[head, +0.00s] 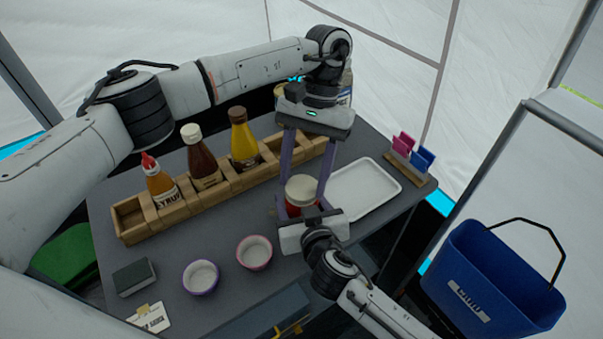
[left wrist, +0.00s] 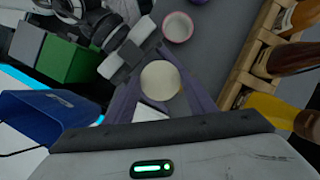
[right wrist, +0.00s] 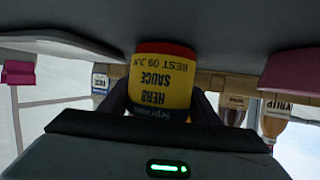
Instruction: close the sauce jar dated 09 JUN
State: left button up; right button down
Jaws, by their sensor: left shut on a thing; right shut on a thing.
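The sauce jar (head: 301,207) stands upright on the dark table. The right wrist view shows its yellow label (right wrist: 163,80), upside down, reading HERB SAUCE and BEST 09 JUN. A pale cream lid (head: 302,188) is at the jar's top; it shows as a round disc in the left wrist view (left wrist: 160,80). My left gripper (head: 305,183) reaches down from above, its purple fingers shut on the lid from both sides. My right gripper (head: 300,213) is low at the front, shut on the jar's body; its fingertips are mostly hidden. I cannot tell how tightly the lid sits.
A wooden rack (head: 128,218) holds a syrup bottle (head: 160,185), a brown bottle (head: 202,160) and a yellow bottle (head: 243,143). A white tray (head: 365,190) lies close right of the jar. Two small bowls (head: 254,252) (head: 201,276) stand front left. A blue bin (head: 490,280) is off the table's right.

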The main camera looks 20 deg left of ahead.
pick_arm(q)
jog(key=shift+m, duration=0.6)
jog(key=o, duration=1)
jog(key=shift+r, duration=2.3)
jog(key=shift+c, duration=0.4)
